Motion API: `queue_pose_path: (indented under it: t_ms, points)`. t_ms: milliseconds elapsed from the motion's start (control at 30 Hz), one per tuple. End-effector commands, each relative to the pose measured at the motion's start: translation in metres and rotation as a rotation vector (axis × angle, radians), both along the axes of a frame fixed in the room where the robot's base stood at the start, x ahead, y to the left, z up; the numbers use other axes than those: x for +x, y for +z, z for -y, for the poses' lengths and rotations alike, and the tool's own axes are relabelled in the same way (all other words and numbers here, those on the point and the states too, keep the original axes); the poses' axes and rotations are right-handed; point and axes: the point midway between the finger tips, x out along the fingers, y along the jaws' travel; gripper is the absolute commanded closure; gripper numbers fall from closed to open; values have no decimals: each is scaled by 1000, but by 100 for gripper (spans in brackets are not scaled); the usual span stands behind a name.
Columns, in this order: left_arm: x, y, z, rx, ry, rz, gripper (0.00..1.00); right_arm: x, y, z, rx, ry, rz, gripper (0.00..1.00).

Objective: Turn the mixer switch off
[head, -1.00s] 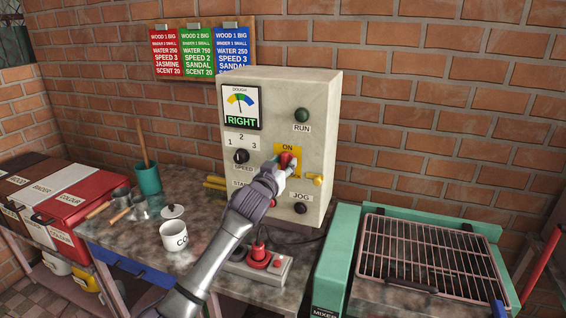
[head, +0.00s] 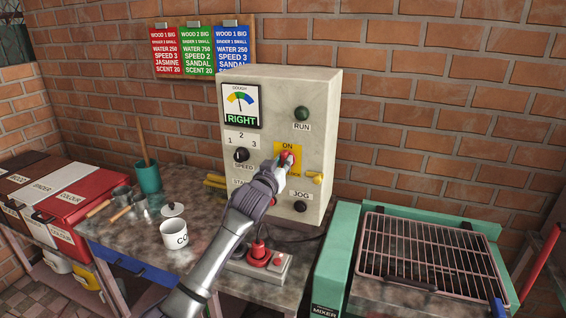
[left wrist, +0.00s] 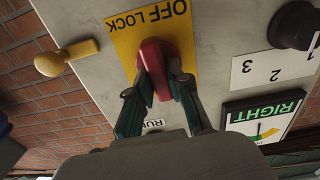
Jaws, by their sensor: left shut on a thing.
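The mixer switch is a red handle (left wrist: 153,68) on a yellow plate (head: 281,150) on the front of the cream control box (head: 325,110). "ON" shows at the plate's top in the head view; "OFF LOCK" shows upside down in the left wrist view. My left gripper (head: 287,162) is at the switch. In the left wrist view its two fingers (left wrist: 158,84) are shut on the red handle, one on each side. The handle runs about upright along the plate there. The fingers partly hide the handle in the head view. My right gripper is not in view.
The box carries a dough gauge (head: 240,106) reading "RIGHT", a dark green RUN lamp (head: 302,114), a speed knob (head: 241,155), a black JOG button (head: 300,207) and a yellow side knob (head: 318,179). A red-button pedestal (head: 259,257) and white cup (head: 175,238) stand below. The mixer grate (head: 425,255) is right.

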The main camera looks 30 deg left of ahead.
Motion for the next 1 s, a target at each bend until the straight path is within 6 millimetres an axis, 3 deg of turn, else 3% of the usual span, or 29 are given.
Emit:
queue_pose_path:
  t_ms: [1000]
  points:
    - [-1,1,-5,-870,2,211,100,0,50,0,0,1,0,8]
